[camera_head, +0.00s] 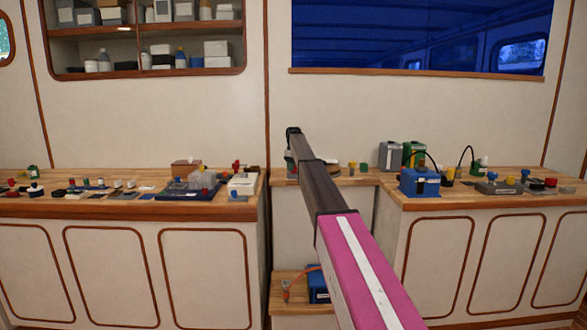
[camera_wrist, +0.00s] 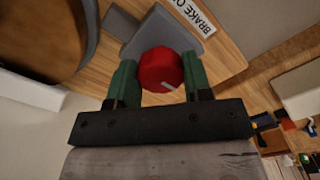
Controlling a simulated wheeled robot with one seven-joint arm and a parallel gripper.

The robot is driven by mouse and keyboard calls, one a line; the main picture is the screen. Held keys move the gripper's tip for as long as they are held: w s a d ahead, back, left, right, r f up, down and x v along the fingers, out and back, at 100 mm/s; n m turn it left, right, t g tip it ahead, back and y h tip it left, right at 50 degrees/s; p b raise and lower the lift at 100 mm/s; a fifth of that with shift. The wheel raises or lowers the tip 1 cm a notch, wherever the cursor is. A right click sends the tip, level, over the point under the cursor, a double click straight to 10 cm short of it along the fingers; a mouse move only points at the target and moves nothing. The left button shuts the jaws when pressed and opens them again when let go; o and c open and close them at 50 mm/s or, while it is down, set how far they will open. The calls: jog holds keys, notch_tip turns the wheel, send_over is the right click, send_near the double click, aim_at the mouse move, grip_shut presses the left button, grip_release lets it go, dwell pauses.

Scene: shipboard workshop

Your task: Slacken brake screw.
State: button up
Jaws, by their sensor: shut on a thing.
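The brake screw's red knob (camera_wrist: 157,66) shows in the wrist view, round, with a short pale mark on its face near the lower right. My gripper (camera_wrist: 159,72) is shut on the knob, with one green finger on each side. Behind the knob is a grey block (camera_wrist: 150,32) on a wooden top. A white label (camera_wrist: 192,14) beside it reads "BRAKE O", with the rest cut off. In the head view my arm reaches to the middle bench and hides the knob and my gripper.
A large dark brown round part (camera_wrist: 40,35) is close on the left in the wrist view. In the head view, the left bench (camera_head: 150,206) and right bench (camera_head: 480,200) carry many small parts. A blue box (camera_head: 419,182) with a black cable stands right of my arm.

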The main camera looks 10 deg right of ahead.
jog(key=o, duration=0.9)
notch_tip(320, 180, up, 11)
jog(key=shift+f, duration=0.1)
